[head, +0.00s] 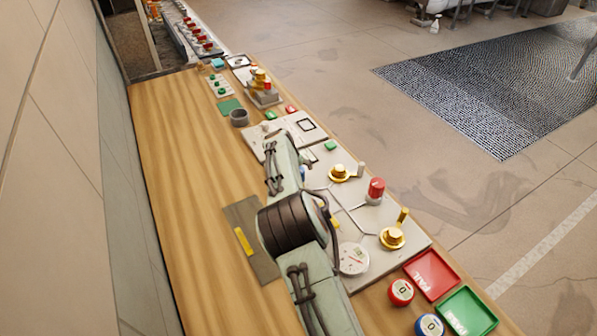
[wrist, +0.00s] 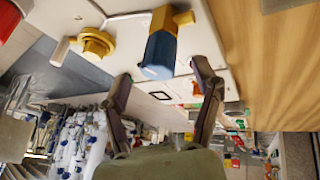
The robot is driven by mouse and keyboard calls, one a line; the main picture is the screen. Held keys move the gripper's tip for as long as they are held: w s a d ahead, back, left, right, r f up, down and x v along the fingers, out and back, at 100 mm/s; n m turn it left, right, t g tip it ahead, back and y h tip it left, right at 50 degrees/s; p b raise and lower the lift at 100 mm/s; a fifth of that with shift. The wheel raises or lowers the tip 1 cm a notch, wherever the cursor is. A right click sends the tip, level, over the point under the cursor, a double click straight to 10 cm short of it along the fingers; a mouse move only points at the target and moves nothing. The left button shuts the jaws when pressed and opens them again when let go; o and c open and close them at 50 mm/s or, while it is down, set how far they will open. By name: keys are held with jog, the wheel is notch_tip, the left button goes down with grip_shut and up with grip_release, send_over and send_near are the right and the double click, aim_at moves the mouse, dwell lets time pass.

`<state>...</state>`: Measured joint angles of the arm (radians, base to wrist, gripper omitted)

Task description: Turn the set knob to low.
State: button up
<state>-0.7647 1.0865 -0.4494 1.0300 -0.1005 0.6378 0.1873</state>
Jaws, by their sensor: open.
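My gripper (wrist: 163,82) shows in the wrist view with its two fingers wide apart and nothing between them. A blue, block-shaped knob (wrist: 158,55) with a yellow part behind it stands on the pale panel (wrist: 215,32), beyond the fingertips and apart from them. I cannot read a label, so I cannot tell whether it is the set knob. A yellow round valve (wrist: 92,43) with a pale handle is to its left. In the head view my arm hides part of the panel (head: 323,182) and my gripper; a small bit of blue (head: 304,173) shows beside the arm.
The head view shows a red knob (head: 376,188), yellow valves (head: 341,173) (head: 393,237) and a round gauge (head: 353,258) on the panel. A red tray (head: 433,272) and green tray (head: 466,312) sit at the near end. The wooden bench (head: 165,170) is largely clear left of my arm.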

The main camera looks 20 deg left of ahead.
jog(key=w+f+m, duration=0.1)
jog(key=w+f+m+g+y, duration=0.1)
jog(key=f, duration=0.1)
jog(key=shift+w+m+g+y, duration=0.1)
jog(key=shift+m+g+y, duration=0.2)
dwell(0.3)
jog(key=c, duration=1.2)
